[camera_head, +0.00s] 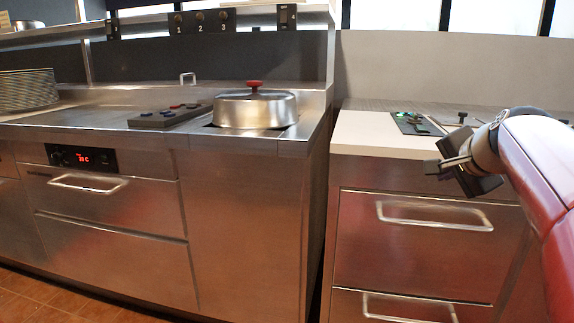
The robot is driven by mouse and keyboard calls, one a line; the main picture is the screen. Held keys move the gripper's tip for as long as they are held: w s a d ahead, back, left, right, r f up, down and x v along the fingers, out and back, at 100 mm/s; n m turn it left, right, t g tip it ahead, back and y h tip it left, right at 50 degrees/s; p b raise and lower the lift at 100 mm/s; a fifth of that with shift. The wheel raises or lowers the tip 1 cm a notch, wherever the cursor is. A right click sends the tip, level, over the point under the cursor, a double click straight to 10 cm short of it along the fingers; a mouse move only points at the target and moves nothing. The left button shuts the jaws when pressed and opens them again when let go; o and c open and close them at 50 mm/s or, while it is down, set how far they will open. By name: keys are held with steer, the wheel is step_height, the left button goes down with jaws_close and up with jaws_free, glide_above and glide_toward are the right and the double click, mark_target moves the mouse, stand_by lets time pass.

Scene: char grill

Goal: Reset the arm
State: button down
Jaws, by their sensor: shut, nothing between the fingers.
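My gripper (436,167) is at the right of the head view, at the end of my red arm. It is shut and holds nothing. It hangs in front of the right-hand counter, near the level of its white top and above the upper drawer. In the picture its fingers point left. The arm comes in from the right edge and hides part of the counter behind it.
A round metal lid with a red knob (254,109) sits on the left steel counter (100,119). A dark control panel (170,116) lies left of it. Stacked plates (27,90) stand far left. Drawers with handles (434,213) face me below the white counter (378,133).

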steer(key=s+a+f+n+g+y, duration=0.1)
steer(key=s+a+f+n+g, duration=0.2)
steer(key=s+a+f+n, duration=0.4)
steer(key=s+a+f, duration=0.3)
steer(key=s+a, duration=0.2)
steer(key=shift+f, duration=0.3)
steer(key=c, duration=1.9)
jaws_free()
steer(key=s+a+f+n, duration=0.1)
steer(key=s+f+n, duration=0.1)
steer(key=s+f, duration=0.1)
steer(key=s+a+f+n+g, duration=0.1)
steer(key=s+f+n, duration=0.1)
steer(key=s+f, duration=0.2)
steer(key=s+a+f+n+g, duration=0.1)
steer(key=s+f+n, duration=0.1)
steer(key=s+f, duration=0.2)
steer(key=shift+s+a+f, duration=0.15)
steer(key=shift+s+a, duration=0.1)
steer(key=shift+s, duration=0.35)
steer(key=shift+o, duration=1.3)
steer(key=shift+s+f, duration=0.1)
steer(key=shift+f, duration=0.05)
steer(key=shift+o, duration=1.2)
